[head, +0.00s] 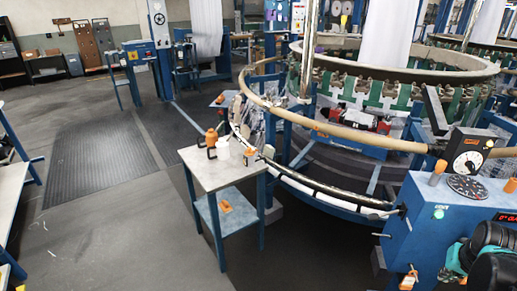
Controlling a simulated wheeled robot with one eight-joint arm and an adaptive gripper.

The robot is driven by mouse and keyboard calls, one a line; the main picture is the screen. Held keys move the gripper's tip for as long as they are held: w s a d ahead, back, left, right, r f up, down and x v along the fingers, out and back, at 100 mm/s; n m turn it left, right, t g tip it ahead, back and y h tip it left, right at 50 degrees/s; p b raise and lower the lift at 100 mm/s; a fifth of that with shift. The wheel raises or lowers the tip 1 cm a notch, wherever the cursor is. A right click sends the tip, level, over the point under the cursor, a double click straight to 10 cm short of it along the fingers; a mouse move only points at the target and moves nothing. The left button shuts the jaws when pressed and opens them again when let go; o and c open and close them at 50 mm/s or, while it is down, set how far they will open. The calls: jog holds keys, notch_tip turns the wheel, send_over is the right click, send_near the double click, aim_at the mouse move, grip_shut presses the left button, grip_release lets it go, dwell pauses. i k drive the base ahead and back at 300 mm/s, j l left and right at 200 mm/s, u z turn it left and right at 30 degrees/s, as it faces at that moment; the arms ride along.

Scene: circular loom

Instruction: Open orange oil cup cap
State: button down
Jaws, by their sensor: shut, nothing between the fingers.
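An upright orange cylinder (437,172) stands at the top left edge of the blue control console on the right. It looks like a capped cup, but it is too small to tell a cap from a body or whether it is open. An orange can with a handle and spout (211,141) stands on a small grey-topped table, with a small orange piece (249,152) at that table's right edge. Black and teal links of my arm show at the bottom right, in front of the console. My gripper's fingers do not show.
The blue console (415,225) carries a black dial gauge (467,154), a round dial (467,187) and a red display. The loom's large ring (330,128) curves behind it. The small table (215,168) stands left of the loom. Open floor (120,220) lies at the left.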

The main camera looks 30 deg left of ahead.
aim_at(250, 152)
jog(key=u, duration=1.55)
